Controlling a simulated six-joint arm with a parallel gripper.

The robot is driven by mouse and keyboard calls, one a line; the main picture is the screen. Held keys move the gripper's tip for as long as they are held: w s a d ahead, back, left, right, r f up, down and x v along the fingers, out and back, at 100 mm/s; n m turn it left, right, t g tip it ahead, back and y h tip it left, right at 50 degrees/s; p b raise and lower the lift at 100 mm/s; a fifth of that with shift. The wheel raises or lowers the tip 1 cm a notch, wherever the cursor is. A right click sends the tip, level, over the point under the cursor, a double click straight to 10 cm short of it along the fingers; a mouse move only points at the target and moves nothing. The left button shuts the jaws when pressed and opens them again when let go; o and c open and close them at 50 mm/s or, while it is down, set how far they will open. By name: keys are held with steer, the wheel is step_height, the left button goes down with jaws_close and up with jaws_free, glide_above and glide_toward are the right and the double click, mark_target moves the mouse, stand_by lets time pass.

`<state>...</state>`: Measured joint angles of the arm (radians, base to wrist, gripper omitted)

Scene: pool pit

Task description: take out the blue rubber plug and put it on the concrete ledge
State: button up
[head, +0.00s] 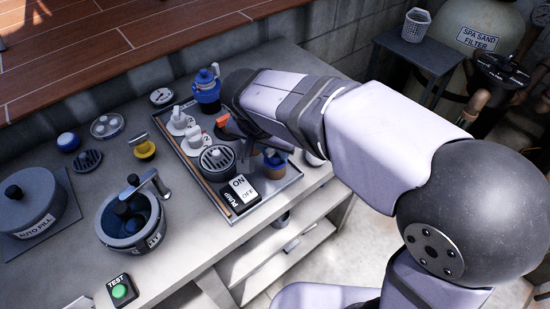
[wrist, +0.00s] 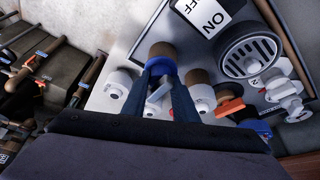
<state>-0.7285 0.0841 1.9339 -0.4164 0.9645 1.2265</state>
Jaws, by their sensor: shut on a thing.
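The blue rubber plug (wrist: 162,68) sits at the mouth of a short tan pipe (wrist: 161,50) in the wrist view. In the head view the plug (head: 273,154) shows as a blue patch on top of the tan pipe (head: 274,171), partly hidden by my arm. My gripper (wrist: 162,78) is shut on the plug, with one finger on each side. Whether the plug is still seated in the pipe or just clear of it cannot be told. The concrete ledge (head: 112,176) spreads to the left of the tray in the head view.
A metal tray (head: 176,142) holds the pipe, white valves (head: 180,121), a round strainer (head: 216,157) and a pump switch (head: 239,190). A blue-topped jug (head: 207,88) stands behind. A grey pot (head: 131,220) and a yellow-based valve (head: 144,148) stand on the ledge, with bare patches between.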

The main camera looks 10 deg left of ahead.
steer(key=shift+r, duration=0.1)
step_height(320, 180, up, 10)
steer(key=shift+f, duration=0.1)
stand_by(0.5)
